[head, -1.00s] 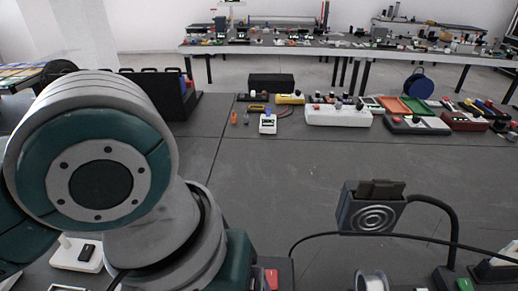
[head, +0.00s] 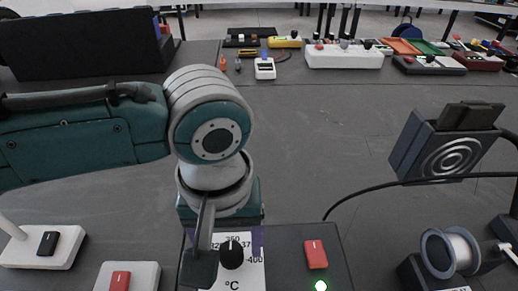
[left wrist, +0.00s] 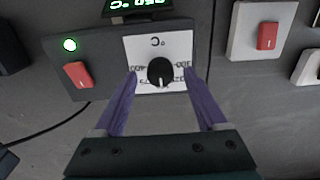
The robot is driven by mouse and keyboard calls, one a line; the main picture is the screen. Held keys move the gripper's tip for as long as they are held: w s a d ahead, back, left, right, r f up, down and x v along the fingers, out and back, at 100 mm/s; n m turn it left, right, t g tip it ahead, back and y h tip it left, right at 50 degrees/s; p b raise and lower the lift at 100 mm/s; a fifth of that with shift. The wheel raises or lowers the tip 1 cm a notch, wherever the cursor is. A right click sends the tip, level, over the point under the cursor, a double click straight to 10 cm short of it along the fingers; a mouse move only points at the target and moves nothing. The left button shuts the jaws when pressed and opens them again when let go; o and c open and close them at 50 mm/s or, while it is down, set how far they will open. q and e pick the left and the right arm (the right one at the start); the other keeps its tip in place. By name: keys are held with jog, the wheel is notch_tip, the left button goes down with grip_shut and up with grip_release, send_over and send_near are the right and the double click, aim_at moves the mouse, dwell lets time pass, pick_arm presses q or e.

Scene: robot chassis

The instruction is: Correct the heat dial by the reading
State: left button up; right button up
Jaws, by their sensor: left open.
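The heat dial (head: 232,256) is a black knob on a white scale plate marked in °C, on a dark control box (head: 290,246). In the left wrist view the dial (left wrist: 160,72) appears upside down, its white mark pointing down the picture. A green digital display (left wrist: 138,4) is cut off at the top edge, so its reading is unclear. My left gripper (head: 229,252) is open over the plate. In the left wrist view its purple fingers (left wrist: 160,74) stand on either side of the dial, with visible gaps. My right gripper is out of view.
The box has a red rocker switch (head: 316,254) and a lit green lamp (head: 321,286). A dark block with a ringed face (head: 451,158) and a wire spool (head: 451,251) stand at right. Switch blocks (head: 44,246) sit at left. The middle of the table is clear.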

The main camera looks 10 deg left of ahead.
pick_arm(q)
jog(key=shift+f, duration=0.7)
grip_shut()
